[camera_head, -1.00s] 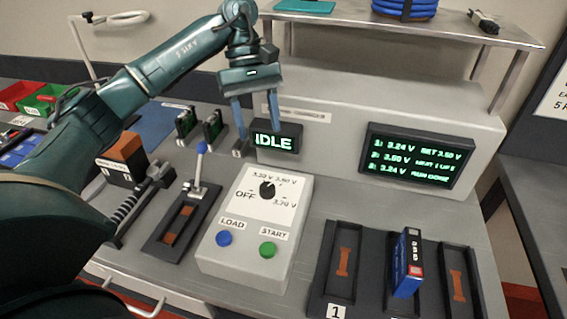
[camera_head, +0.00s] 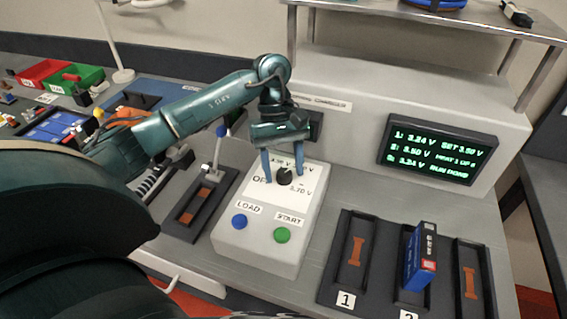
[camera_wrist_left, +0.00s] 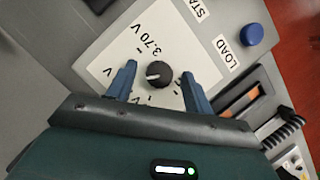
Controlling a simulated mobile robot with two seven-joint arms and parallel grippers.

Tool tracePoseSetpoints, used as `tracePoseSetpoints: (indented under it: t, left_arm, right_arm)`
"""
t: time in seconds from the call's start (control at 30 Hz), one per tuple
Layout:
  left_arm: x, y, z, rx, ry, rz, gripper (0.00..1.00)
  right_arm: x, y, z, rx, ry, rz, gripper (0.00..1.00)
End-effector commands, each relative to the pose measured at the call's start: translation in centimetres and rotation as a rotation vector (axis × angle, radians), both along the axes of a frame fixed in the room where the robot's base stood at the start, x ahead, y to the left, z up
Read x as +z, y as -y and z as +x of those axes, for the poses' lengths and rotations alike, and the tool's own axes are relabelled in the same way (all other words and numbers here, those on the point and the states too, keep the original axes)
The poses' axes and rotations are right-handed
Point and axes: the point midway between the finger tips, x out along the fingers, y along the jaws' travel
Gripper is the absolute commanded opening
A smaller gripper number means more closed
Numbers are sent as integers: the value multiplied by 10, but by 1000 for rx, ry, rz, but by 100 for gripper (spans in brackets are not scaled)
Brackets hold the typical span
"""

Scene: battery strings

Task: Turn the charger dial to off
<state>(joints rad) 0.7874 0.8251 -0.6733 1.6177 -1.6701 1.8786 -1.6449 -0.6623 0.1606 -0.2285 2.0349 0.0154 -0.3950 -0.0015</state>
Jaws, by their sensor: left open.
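The charger dial (camera_head: 284,176) is a round black knob on the white panel of the grey charger box (camera_head: 262,252). In the left wrist view the dial (camera_wrist_left: 159,74) has a white mark pointing left in the picture, away from the LOAD button side. The OFF label (camera_head: 260,179) is partly hidden by a finger in the head view. My left gripper (camera_head: 283,166) is open, pointing down over the panel, with its blue fingers on either side of the dial. The fingers (camera_wrist_left: 159,68) show gaps to the knob in the wrist view. My right gripper is not in view.
The blue LOAD button (camera_head: 239,221) and green START button (camera_head: 282,235) sit in front of the dial. A lever device (camera_head: 203,205) stands left of the box. A screen (camera_head: 438,150) stands behind.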

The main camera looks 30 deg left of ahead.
Motion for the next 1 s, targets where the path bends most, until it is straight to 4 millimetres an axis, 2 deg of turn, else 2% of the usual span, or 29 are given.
tracePoseSetpoints:
  t: [0.27, 0.8, 1.0]
  left_arm:
    - [-2, 1, -1, -1, 0, 0, 52]
    - [-2, 1, 0, 0, -1, 0, 8]
    - [-2, 0, -1, 11, 0, 0, 7]
  right_arm:
    - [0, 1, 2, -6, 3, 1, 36]
    - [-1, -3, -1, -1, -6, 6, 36]
    - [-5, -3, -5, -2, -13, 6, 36]
